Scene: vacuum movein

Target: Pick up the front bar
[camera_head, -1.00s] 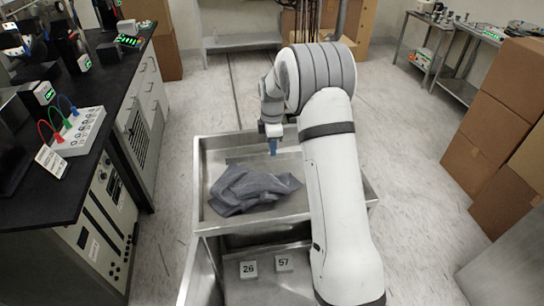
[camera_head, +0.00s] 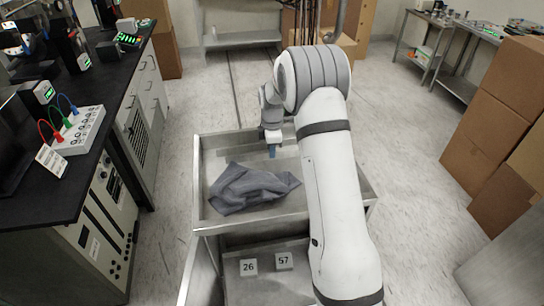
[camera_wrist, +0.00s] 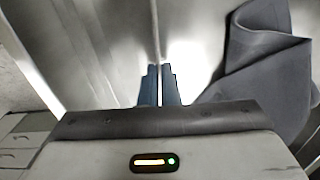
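My gripper (camera_head: 272,151) points down over the back part of a metal tray (camera_head: 205,190). In the wrist view its two blue fingers (camera_wrist: 160,86) are close together, with only a thin gap between them. I see nothing clearly held in it. A crumpled grey cloth (camera_head: 250,187) lies in the tray, in front of the fingers in the head view. The cloth also shows at the right of the wrist view (camera_wrist: 265,75), apart from the fingers. I cannot make out a separate bar in either view now; my arm hides the tray's right side.
Below the tray's front edge is a lower metal surface with number blocks 26 (camera_head: 248,267) and 57 (camera_head: 284,261). A black-topped lab bench (camera_head: 60,190) stands at left. Cardboard boxes (camera_head: 490,125) are stacked at right. Floor beside the tray is clear.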

